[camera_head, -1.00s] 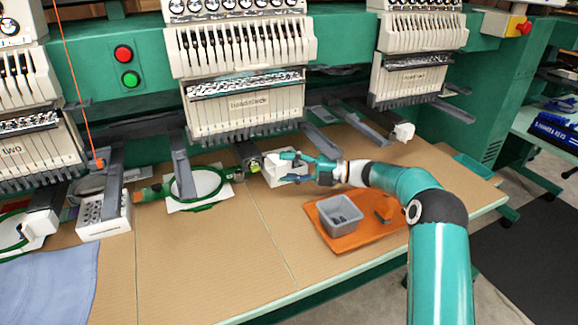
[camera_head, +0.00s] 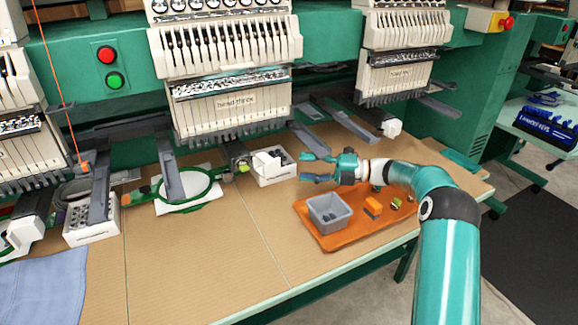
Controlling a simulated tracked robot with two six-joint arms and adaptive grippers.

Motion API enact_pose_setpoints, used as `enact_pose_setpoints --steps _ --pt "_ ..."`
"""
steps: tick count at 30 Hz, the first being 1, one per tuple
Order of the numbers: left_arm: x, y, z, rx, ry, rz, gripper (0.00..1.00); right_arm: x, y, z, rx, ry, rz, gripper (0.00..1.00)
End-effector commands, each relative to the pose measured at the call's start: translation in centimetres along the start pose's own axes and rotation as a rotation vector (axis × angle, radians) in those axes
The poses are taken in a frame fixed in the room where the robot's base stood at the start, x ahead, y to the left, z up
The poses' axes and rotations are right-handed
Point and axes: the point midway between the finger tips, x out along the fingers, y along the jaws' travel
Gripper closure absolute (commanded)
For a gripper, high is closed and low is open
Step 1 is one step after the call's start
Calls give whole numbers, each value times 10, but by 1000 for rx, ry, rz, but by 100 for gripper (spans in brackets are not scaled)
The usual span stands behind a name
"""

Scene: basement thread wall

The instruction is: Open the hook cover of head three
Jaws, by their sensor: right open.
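Head three (camera_head: 230,103) is the white sewing head in the middle, with its name on the front. Below it a dark hook arm (camera_head: 238,152) reaches out over the table. A white hook cover (camera_head: 264,161) is at its front end, beside a white box with dark openings (camera_head: 287,172); I cannot tell where one ends and the other begins, or whether the cover is open. My right gripper (camera_head: 304,167) is open and empty, just right of the white box, its fingers pointing left. It appears apart from the cover. My left gripper is not in view.
A green hoop (camera_head: 188,203) lies to the left. The tabletop (camera_head: 190,265) at front centre is clear.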

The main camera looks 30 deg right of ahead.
Motion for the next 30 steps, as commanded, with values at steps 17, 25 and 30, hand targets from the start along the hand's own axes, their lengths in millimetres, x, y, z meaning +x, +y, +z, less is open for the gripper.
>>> enact_pose_setpoints --steps 17,25,30 --pt "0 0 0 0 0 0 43 -39 -1 0 0 1 -1 46" --pt "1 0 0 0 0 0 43 -39 -1 0 0 1 0 46" --pt "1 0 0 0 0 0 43 -38 -1 0 1 2 0 46"
